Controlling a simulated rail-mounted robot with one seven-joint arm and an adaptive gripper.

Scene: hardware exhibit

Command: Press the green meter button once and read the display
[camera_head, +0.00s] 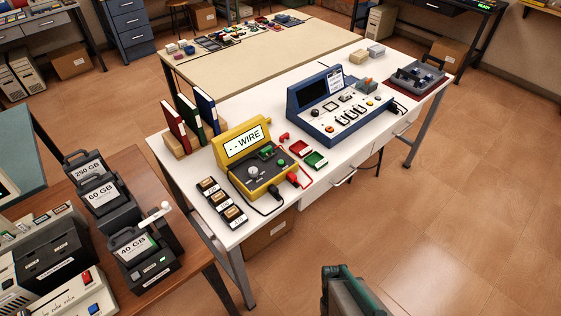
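The yellow meter (262,180) stands on the white bench, left of its middle. Its raised display (244,142) shows dark text on a pale ground that reads "- - WIRE". Its dark front panel carries a pale round knob (252,172) and small green parts. A round green part (281,162), which looks like the button, sits near the right side of the panel. A red lead and a black lead run from the meter's front right. I cannot make out my gripper's fingers in this view.
Small dark blocks (220,204) lie left of the meter. Red (300,148) and green (315,160) trays lie right of it. A blue console (335,105) stands farther right, and upright binders (190,122) stand behind left. Labelled drives (135,245) stand on the brown table.

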